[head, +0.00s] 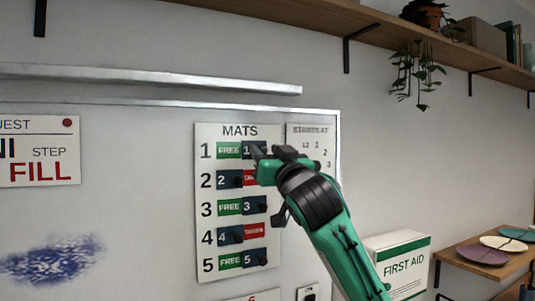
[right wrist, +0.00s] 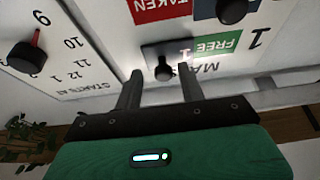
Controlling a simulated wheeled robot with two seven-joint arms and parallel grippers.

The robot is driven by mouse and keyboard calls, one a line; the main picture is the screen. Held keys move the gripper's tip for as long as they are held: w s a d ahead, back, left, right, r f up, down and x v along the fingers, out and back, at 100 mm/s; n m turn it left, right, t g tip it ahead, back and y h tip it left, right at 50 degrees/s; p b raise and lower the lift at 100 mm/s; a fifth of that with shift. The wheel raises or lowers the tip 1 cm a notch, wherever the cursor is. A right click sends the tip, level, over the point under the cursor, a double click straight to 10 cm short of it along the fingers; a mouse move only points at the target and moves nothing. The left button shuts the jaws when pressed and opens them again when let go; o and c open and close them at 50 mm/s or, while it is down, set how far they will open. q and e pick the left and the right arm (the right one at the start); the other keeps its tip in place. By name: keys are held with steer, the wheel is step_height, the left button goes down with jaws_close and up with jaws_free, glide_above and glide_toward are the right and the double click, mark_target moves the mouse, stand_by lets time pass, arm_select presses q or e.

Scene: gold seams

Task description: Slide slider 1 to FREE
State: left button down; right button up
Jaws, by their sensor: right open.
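The MATS board (head: 237,131) hangs on the whiteboard with five numbered rows. In row 1 the green FREE label (head: 228,151) shows on the left, and slider 1 (head: 247,149), a dark blue plate, covers the right half. My right gripper (head: 262,153) is at the right end of row 1 and hides part of the slider. In the right wrist view, turned upside down, the dark knob of slider 1 (right wrist: 163,71) appears between the two spread fingertips; contact with them cannot be told. My left gripper is out of view.
Slider 2 (head: 228,180) is close below, on the left beside a red TAKEN label. A STARTS AT panel (head: 310,131) with a dial knob (right wrist: 25,57) is to the right. A metal ledge (head: 150,79) runs above; a first aid box (head: 404,262) stands lower right.

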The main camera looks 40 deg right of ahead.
steer(key=b+v, duration=0.6)
steer(key=v, duration=0.7)
steer(key=shift+s, duration=0.35)
steer(key=shift+f, duration=0.1)
